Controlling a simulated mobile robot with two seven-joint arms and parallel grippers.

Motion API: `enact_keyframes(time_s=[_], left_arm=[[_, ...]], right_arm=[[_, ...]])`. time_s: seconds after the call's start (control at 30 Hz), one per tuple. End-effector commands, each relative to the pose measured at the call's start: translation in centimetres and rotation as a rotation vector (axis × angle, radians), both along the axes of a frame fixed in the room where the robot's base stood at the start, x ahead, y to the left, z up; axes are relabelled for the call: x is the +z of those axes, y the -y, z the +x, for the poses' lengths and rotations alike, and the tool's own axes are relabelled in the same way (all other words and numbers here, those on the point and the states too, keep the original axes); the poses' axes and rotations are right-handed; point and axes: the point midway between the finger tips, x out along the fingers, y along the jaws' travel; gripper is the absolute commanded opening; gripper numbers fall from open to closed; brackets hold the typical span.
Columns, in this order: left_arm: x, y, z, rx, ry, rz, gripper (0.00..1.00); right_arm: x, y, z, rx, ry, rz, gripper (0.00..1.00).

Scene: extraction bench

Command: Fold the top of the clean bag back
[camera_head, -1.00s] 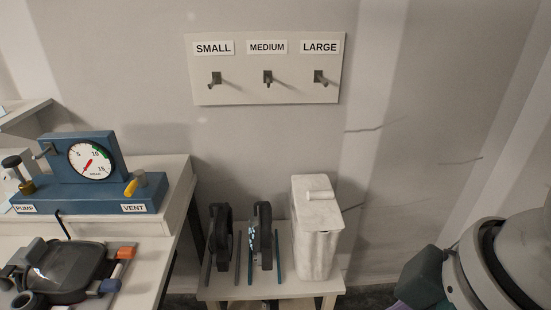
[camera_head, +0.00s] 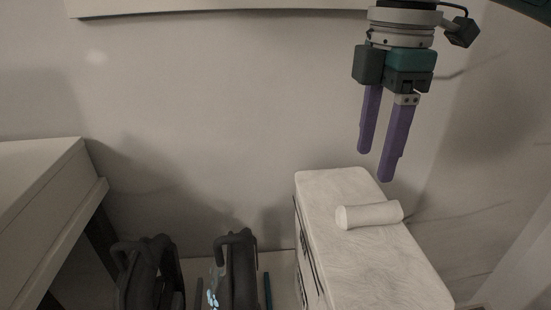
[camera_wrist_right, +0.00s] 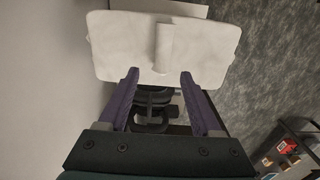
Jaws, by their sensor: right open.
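A white, box-shaped item, which looks like the clean bag (camera_head: 352,268), stands upright at the lower right of the head view. A small white roll (camera_head: 368,215) lies across its top. My right gripper (camera_head: 375,166) hangs above the far part of that top, its two purple fingers pointing down, open and empty. In the right wrist view the white top (camera_wrist_right: 118,46) lies beyond the fingertips, with the roll (camera_wrist_right: 164,46) ahead of the gap between my fingers (camera_wrist_right: 159,76). The fingers look apart from the roll. My left gripper is not in view.
Two dark items with handles, a left one (camera_head: 150,275) and a right one (camera_head: 235,272), stand left of the bag. A pale bench (camera_head: 45,200) is at the far left, and a wall board's edge (camera_head: 200,8) is above. Wall space between is clear.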

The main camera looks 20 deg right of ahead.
Motion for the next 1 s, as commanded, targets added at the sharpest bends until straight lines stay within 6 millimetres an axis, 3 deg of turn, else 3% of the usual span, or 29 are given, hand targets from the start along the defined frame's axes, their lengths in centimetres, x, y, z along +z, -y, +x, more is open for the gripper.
enact_keyframes(time_s=[0.3,0.5,0.87,1.0], left_arm=[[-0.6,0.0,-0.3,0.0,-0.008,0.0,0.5],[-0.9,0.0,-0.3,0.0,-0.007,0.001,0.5],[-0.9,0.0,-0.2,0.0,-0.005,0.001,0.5],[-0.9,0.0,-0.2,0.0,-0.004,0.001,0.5]], right_arm=[[-5.7,-0.1,-0.1,0.0,-0.005,-0.002,0.66],[-8.5,-0.1,-0.1,0.0,-0.002,-0.001,0.66],[-9.3,0.0,-0.1,0.0,0.001,-0.002,0.66],[-9.3,0.0,-0.1,0.0,0.001,-0.002,0.53]])
